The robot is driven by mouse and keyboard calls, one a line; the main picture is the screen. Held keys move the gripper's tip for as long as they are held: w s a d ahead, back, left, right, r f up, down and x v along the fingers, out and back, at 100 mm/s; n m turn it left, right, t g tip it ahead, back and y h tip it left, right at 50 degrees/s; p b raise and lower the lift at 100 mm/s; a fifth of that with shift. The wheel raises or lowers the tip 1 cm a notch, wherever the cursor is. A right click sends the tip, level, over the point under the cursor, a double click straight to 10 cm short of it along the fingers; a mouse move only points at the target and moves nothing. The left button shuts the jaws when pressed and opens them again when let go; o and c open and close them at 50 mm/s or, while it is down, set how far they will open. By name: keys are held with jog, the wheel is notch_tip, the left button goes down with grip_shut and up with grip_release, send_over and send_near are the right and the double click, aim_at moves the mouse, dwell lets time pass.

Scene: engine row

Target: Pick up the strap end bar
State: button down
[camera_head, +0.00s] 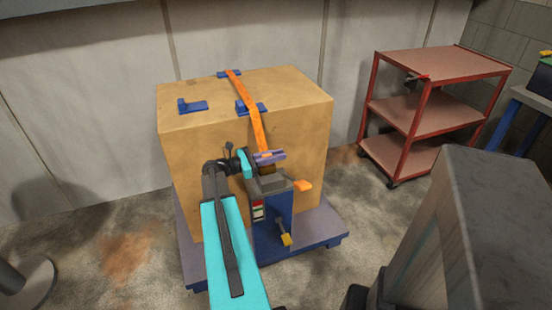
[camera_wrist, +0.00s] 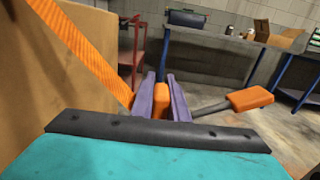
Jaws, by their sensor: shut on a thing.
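An orange strap (camera_head: 249,115) runs over the top of a large tan box and down its front side to my gripper (camera_head: 269,156). In the wrist view my gripper's two purple fingers (camera_wrist: 162,98) are closed on a small orange piece, the strap end bar (camera_wrist: 161,103). The strap (camera_wrist: 85,55) comes down from the upper left to the left finger. Most of the bar is hidden between the fingers. My gripper is just above a grey fixture (camera_head: 268,183) on a blue post.
The tan box (camera_head: 205,160) stands on a blue pallet (camera_head: 312,238). An orange-handled lever (camera_wrist: 250,99) sticks out right of my gripper. Blue brackets (camera_head: 195,107) lie on the box top. A red cart (camera_head: 435,106) stands at the right; a grey block (camera_head: 455,230) is at the front right.

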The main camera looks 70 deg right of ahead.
aim_at(276, 170)
notch_tip(276, 170, up, 9)
jog(key=shift+r, duration=0.15)
dwell(0.4)
dwell(0.5)
jog(key=shift+w, duration=0.1)
